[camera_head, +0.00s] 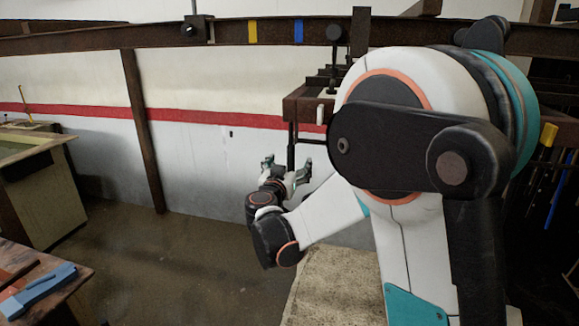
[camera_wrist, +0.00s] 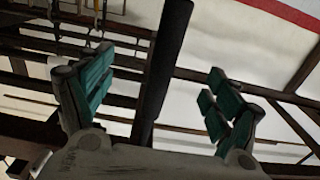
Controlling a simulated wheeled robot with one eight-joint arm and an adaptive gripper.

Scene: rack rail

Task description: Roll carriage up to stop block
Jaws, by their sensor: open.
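My gripper (camera_head: 287,163) is open below the overhead rail, its fingers pointing up. A dark vertical rod (camera_head: 291,150) hangs from the carriage (camera_head: 306,104), a rusty brown body under the rail. In the wrist view the rod (camera_wrist: 161,75) runs between the two green-padded fingers, with gaps on both sides; I cannot tell its depth. My arm covers the carriage's right part. The rusty rail (camera_head: 100,42) crosses the top of the head view. A dark block with a round knob, seemingly the stop block (camera_head: 194,29), sits on the rail left of the carriage.
Yellow (camera_head: 252,31) and blue (camera_head: 298,30) marks are on the rail between block and carriage. A brown post (camera_head: 142,130) supports the rail at left. A bench with a blue tool (camera_head: 38,290) stands at lower left. The floor (camera_head: 170,265) between is clear.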

